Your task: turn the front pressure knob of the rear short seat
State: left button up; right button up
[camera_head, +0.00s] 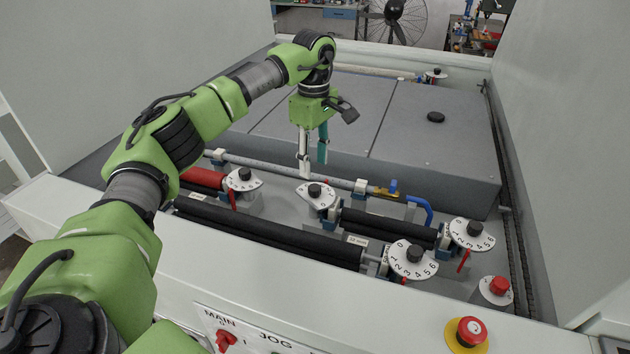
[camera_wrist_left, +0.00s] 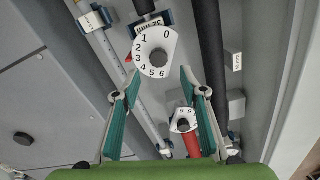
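My left gripper (camera_head: 313,168) is open and empty, pointing down just above a black knob (camera_head: 315,190) on a white numbered dial. In the left wrist view, this knob (camera_wrist_left: 158,58) and its dial lie ahead between the spread fingers of the gripper (camera_wrist_left: 158,82). The fingers appear apart from it. A second black knob and dial (camera_head: 244,174) stand to the left beside a red roller (camera_head: 203,178); that knob also shows in the wrist view (camera_wrist_left: 183,125). Two more knobs stand to the right, one farther back (camera_head: 474,228), one nearer (camera_head: 413,252). I cannot tell which seat each knob serves. My right gripper is out of view.
A short black roller (camera_head: 388,226) and a long black roller (camera_head: 270,235) run across the bay. Behind is a grey cover (camera_head: 430,150); a pale rail (camera_head: 270,168) crosses in front of it. Red buttons (camera_head: 499,286) (camera_head: 471,331) are at the front right.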

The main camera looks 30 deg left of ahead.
aim_at(314, 187)
pick_arm(q)
notch_tip(314, 187, down, 6)
jog(key=shift+w+f+p, duration=0.1)
jog(key=shift+w+p, duration=0.05)
jog(key=shift+p, duration=0.5)
jog(key=shift+f, duration=0.65)
jog(key=c, duration=1.1)
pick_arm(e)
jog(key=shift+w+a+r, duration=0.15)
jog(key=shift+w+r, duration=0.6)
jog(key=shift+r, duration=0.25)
